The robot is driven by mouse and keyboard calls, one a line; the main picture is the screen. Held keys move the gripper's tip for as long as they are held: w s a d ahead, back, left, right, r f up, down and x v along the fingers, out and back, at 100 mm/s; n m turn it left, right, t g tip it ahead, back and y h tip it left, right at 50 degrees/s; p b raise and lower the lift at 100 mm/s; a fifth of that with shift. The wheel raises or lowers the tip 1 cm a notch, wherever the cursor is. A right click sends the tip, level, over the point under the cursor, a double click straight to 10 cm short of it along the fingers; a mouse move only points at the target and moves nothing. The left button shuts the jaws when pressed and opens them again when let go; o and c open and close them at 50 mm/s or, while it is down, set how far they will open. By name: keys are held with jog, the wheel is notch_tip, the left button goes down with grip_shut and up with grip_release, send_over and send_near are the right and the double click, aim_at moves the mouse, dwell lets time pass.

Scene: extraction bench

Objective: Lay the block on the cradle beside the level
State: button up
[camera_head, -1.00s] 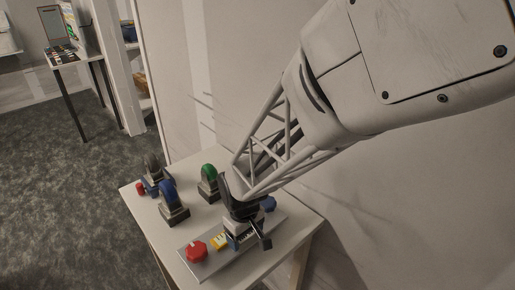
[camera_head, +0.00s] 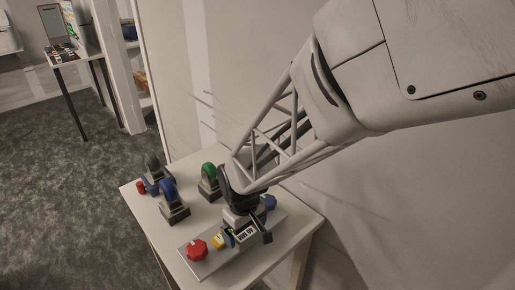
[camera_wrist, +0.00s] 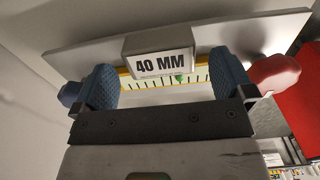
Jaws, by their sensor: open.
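A grey block with a white "40 MM" label (camera_wrist: 160,63) lies on a pale grey plate (camera_wrist: 225,35) in the wrist view. Its label also shows in the head view (camera_head: 244,235). A yellow strip with black ticks and a small green mark (camera_wrist: 180,79), perhaps the level, runs beside it. My gripper (camera_wrist: 164,83) is open, its blue fingers on either side of the block, with a gap at the right finger. In the head view my gripper (camera_head: 243,232) is just over the plate and hides part of it. I cannot pick out the cradle separately.
A red knob (camera_head: 197,250) and a blue knob (camera_head: 269,203) sit at the plate's ends, with a yellow piece (camera_head: 218,241) near the red one. A wall closes the right side.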

aim_at(245, 233)
notch_tip(245, 233, up, 10)
dwell(0.5)
jog(key=shift+r, duration=0.1)
dwell(0.4)
jog(key=s+d+r+m+t, duration=0.1)
jog(key=s+d+r+m, duration=0.2)
jog(key=d, duration=0.5)
jog(key=s+d+r+m, duration=0.3)
jog(key=s+d, duration=0.2)
jog(key=d, duration=0.3)
jog(key=s+d+r+m+t, duration=0.1)
jog(key=s+d+r+m, duration=0.2)
jog(key=s+d, duration=0.2)
jog(key=d, duration=0.3)
jog(key=shift+d+t, duration=0.25)
jog(key=shift+t, duration=0.05)
